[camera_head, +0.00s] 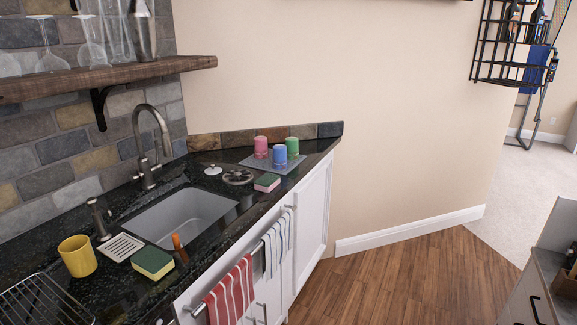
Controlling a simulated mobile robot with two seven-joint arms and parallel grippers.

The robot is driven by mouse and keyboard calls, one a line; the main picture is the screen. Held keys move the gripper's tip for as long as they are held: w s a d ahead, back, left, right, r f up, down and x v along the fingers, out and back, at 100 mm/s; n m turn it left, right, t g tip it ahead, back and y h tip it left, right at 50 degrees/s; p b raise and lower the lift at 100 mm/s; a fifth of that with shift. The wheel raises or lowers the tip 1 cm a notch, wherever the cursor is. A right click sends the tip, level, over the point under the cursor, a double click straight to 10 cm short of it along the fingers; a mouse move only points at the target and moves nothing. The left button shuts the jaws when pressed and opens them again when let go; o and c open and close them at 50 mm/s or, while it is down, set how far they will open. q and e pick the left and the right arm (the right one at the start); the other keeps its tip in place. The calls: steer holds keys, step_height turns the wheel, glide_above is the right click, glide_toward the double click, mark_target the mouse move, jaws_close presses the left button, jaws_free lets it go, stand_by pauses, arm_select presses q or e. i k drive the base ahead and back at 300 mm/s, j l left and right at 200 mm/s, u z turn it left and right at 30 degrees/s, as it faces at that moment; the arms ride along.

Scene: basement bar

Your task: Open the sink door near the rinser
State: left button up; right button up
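A white cabinet door (312,222) stands shut at the right end of the counter, with a small metal handle (290,207) near its top left. A round metal fitting (238,176), which looks like the rinser, is set in the dark counter above it. Neither of my grippers is in view.
Wood floor (400,275) is clear before the right door. A cabinet (545,275) stands at far right.

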mark_target(269, 305)
steer(key=u, duration=0.8)
steer(key=l+u, duration=0.1)
steer(key=u, duration=0.3)
steer(key=l+u, duration=0.1)
steer(key=u, duration=0.25)
steer(key=l+u, duration=0.1)
steer(key=u, duration=0.3)
steer(key=l+u, duration=0.15)
steer(key=u, duration=0.2)
steer(key=k+l+u, duration=0.1)
steer(key=l+u, duration=0.35)
steer(key=k+l+u, duration=0.15)
steer(key=u, duration=0.35)
steer(key=k+l+u, duration=0.2)
steer(key=l+u, duration=0.25)
steer(key=k+l+u, duration=0.15)
steer(key=u, duration=0.35)
steer(key=k+u, duration=0.45)
steer(key=k+l+u, duration=0.15)
steer(key=k, duration=0.3)
steer(key=k+u, duration=0.15)
steer(key=k, duration=0.35)
steer(key=k+z, duration=0.5)
steer(key=k+l+z, duration=0.2)
steer(key=z, duration=0.3)
steer(key=k+l+z, duration=0.75)
steer(key=l+z, duration=0.25)
steer(key=j, duration=0.1)
